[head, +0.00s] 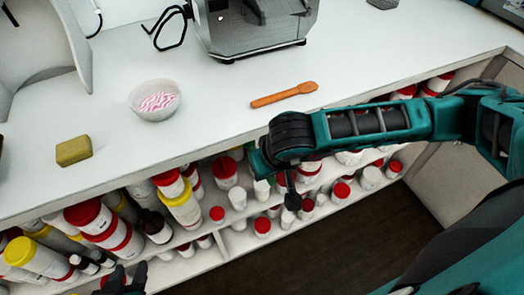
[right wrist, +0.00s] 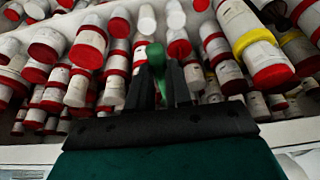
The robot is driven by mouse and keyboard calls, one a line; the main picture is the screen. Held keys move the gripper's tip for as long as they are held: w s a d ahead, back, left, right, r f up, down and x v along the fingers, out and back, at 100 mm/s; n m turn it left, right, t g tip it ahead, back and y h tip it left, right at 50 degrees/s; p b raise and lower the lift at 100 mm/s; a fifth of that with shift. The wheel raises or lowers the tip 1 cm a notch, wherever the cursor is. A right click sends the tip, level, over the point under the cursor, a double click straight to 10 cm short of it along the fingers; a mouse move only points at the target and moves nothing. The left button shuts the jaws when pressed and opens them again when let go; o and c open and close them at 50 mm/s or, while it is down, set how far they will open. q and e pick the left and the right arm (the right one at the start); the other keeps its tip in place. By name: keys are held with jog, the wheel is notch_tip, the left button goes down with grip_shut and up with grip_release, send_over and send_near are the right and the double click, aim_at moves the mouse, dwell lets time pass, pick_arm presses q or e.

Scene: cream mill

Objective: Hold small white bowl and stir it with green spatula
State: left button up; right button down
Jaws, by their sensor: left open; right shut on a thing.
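The small white bowl (head: 144,106) stands upright on the white counter in the head view, with pink and white stuff inside. My right gripper (right wrist: 157,88) is shut on the green spatula (right wrist: 156,60); only a rounded green end shows between the fingers in the right wrist view. My right arm reaches in from the right, in front of the counter's front edge, with its hand low before the shelves. My left gripper (head: 124,279) is open and empty at the bottom left, below counter height, well away from the bowl.
An orange spatula (head: 284,95) lies on the counter right of the bowl. A yellow-green block (head: 73,150) sits to the left. A grey machine (head: 258,28) stands behind. Shelves under the counter hold several jars (head: 180,207). The counter around the bowl is clear.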

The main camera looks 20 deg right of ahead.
jog(key=s+a+r+g, duration=0.4)
jog(key=a+r+g, duration=0.1)
jog(key=a+r, duration=0.35)
jog(key=s+a+r+g, duration=0.3)
jog(key=a+r+g, duration=0.1)
jog(key=a+r, duration=0.5)
jog(key=w+d+r+m+t+y, duration=0.1)
jog(key=w+r+m+t+y, duration=0.5)
jog(key=w+m, duration=0.6)
jog(key=w+d+r+m+t+y, duration=0.2)
jog(key=w+r+m+t+y, duration=0.2)
jog(key=w+r+m+y, duration=0.55)
jog(key=w+f+m+h, duration=0.1)
jog(key=w+f+h, duration=0.2)
jog(key=f, duration=0.7)
jog(key=shift+w+a, duration=0.15)
jog(key=shift+w, duration=0.15)
